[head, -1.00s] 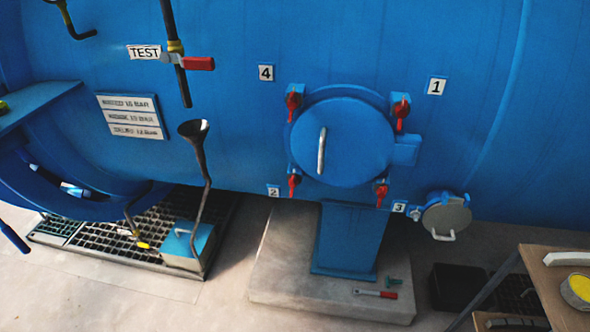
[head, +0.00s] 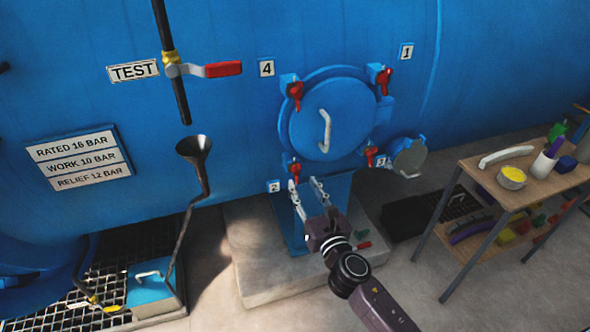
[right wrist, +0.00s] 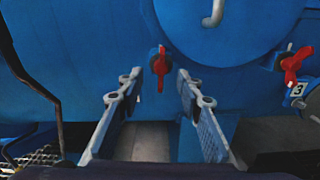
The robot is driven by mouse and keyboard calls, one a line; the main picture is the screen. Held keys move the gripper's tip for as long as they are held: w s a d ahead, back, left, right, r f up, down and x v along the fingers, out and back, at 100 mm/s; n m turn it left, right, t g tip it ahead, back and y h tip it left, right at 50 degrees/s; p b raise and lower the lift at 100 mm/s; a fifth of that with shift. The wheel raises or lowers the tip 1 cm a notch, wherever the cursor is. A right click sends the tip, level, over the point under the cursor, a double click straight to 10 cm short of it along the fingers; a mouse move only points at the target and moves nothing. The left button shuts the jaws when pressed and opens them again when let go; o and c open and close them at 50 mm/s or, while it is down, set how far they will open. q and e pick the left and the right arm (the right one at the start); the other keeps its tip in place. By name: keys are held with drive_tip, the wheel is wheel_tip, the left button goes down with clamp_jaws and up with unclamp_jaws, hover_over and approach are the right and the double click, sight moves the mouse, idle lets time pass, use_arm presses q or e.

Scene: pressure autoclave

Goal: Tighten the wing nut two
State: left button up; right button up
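The round blue hatch door (head: 330,128) with its white handle is closed on the blue vessel. Red wing nuts sit around its rim beside number plates. Wing nut two (head: 294,167), by plate 2 (head: 274,187), is at the lower left; in the right wrist view this red wing nut (right wrist: 160,66) shows ahead, between the finger lines. My right gripper (head: 306,187) is open and empty, just below wing nut two and apart from it in the picture; its open fingers also show in the right wrist view (right wrist: 160,88). My left gripper is not in view.
A red TEST valve handle (head: 222,69) and a dark funnel pipe (head: 194,150) are to the left. A small round grey cover (head: 410,158) hangs by plate 3. A wooden shelf cart (head: 530,180) stands at the right.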

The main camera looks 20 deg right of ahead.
sight(297, 171)
drive_tip(key=w, duration=0.7)
drive_tip(key=shift+w, duration=0.3)
drive_tip(key=shift+c, duration=0.3)
clamp_jaws()
